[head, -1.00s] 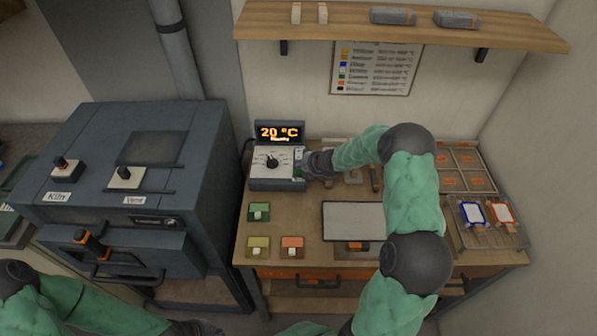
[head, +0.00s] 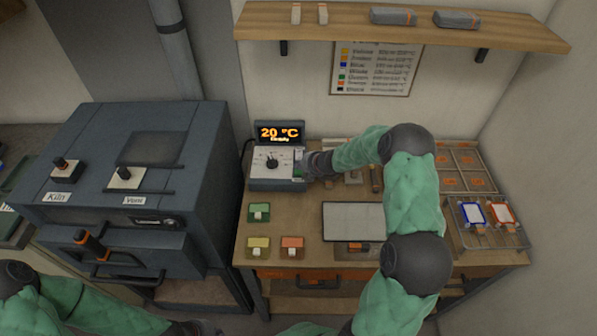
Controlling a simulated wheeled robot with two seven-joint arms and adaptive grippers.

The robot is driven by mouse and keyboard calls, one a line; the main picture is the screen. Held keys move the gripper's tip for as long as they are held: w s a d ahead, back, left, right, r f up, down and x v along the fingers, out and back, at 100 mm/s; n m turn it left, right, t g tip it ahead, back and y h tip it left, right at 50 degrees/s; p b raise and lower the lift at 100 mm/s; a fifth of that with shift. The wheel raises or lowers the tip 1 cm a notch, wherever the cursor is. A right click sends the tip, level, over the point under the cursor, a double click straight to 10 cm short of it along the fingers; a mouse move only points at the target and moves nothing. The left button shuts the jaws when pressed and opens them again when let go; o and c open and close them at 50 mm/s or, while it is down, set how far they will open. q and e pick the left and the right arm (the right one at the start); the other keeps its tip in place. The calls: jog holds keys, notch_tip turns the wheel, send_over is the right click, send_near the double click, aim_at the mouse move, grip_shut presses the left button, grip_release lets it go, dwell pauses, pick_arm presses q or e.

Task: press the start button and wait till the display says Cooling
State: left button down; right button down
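The control box (head: 277,181) stands at the back left of the wooden bench, with a black dial on its pale face. Its display (head: 280,133) reads "20 °C" in orange, with a smaller word below that looks like "Ready". A green start button (head: 298,163) shows at the right side of the face, partly hidden. My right gripper (head: 308,166) is at that side, at or very close to the button; contact and finger opening cannot be made out. My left gripper (head: 205,328) is at the bottom edge, mostly cut off.
The dark kiln (head: 165,217) with Kiln and Vent switches stands at left. Green, yellow and orange blocks (head: 259,212) lie on the bench near a pale panel (head: 352,221). A rack with blue and red framed pieces (head: 487,237) is at right. A shelf (head: 350,28) hangs above.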

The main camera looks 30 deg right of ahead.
aim_at(300, 172)
jog(key=shift+f, duration=0.15)
jog(key=shift+f+b, duration=0.3)
jog(key=shift+b, duration=0.05)
jog(key=shift+f+b, duration=0.35)
jog(key=shift+f, duration=0.05)
dwell(0.6)
jog(key=shift+r, duration=0.1)
jog(key=shift+r+p, duration=0.75)
jog(key=shift+r, duration=0.1)
notch_tip(300, 172, up, 5)
jog(key=p, duration=0.4)
jog(key=shift+p, duration=0.35)
